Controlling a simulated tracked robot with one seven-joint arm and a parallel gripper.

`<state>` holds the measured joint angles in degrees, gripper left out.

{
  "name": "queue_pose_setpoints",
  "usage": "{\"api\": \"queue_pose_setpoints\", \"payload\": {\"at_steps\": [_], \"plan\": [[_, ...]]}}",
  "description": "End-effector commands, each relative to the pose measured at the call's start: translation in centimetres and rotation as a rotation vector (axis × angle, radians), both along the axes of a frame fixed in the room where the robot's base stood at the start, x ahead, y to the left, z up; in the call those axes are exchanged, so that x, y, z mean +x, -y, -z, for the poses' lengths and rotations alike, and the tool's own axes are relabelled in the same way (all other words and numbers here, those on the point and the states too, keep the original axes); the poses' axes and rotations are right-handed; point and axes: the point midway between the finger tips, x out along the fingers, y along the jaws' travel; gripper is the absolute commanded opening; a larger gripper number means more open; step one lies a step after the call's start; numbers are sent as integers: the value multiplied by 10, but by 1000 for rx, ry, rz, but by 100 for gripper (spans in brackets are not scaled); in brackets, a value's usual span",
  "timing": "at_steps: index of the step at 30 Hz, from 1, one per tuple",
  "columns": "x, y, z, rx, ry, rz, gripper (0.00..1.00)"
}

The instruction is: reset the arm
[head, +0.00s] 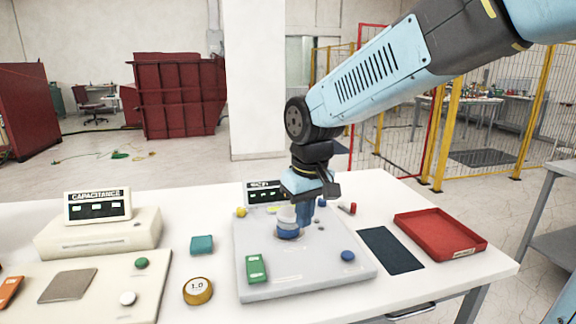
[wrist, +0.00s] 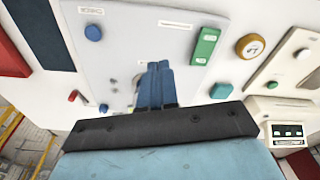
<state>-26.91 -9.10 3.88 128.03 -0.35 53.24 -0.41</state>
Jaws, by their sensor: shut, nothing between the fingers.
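My arm reaches in from the upper right of the head view, with my gripper (head: 305,222) pointing down over the light grey panel (head: 318,280). In the wrist view my gripper (wrist: 159,66) has its two blue fingers together with nothing between them. A white and blue cylinder (head: 287,224) stands on the panel right beside the fingers in the head view. I cannot tell whether they touch.
A red tray (head: 440,236) and a dark mat (head: 390,250) lie right of the panel. A green block (head: 256,268) and a blue knob (head: 348,256) are on it.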

Motion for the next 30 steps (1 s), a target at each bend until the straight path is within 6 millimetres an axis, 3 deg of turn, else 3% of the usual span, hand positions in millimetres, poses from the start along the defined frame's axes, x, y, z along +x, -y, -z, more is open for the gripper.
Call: {"api": "queue_pose_setpoints", "payload": {"at_steps": [3,9,18,24,30], "plan": [[-8,39,-18,24,50,83,0],[-28,97,-38,57,129,215,0],[-74,167,-56,95,254,407,0],[-101,195,-58,109,317,501,0],[-112,204,-58,113,342,538,0]]}}
